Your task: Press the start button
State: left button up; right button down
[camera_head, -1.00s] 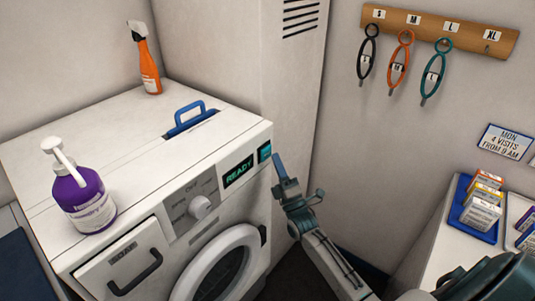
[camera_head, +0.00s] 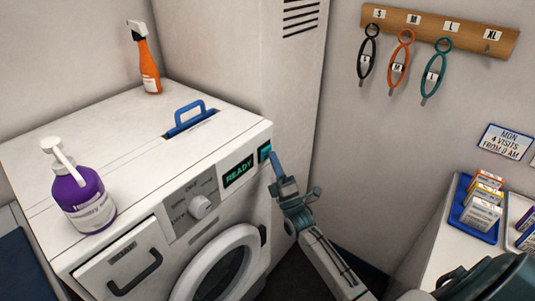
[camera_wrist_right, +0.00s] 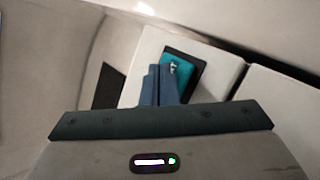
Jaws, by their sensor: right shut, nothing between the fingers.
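The washing machine (camera_head: 235,205) stands at the left with its front facing right. Its teal start button (camera_head: 265,151) is at the right end of the front panel, beside the display (camera_head: 239,172) reading READY. The button also shows in the right wrist view (camera_wrist_right: 188,65), just past the fingertips. My right gripper (camera_head: 273,157) is shut and empty. Its blue fingertips overlap the button's lower edge in the head view; I cannot tell whether they touch it. The fingers (camera_wrist_right: 160,82) hide part of the button in the wrist view. My left gripper is not in view.
A purple pump bottle (camera_head: 82,200) and an orange spray bottle (camera_head: 148,65) stand on the machine, near a blue handle (camera_head: 190,118). A dial (camera_head: 201,207) is left of the display. Trays with small boxes (camera_head: 482,208) are at the right.

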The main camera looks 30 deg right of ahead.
jog(key=shift+w+a, duration=0.15)
jog(key=shift+w, duration=0.25)
jog(key=shift+s, duration=0.1)
dwell(0.5)
jog(key=shift+s+d+p, duration=0.35)
jog(key=shift+s+p, duration=0.1)
jog(key=shift+s, duration=0.35)
jog(key=s+p, duration=0.1)
jog(key=s+d+p, duration=0.1)
jog(key=s, duration=0.1)
jog(key=s+d, duration=0.1)
jog(key=shift+s+p, duration=0.3)
jog(key=shift+p, duration=0.1)
dwell(1.2)
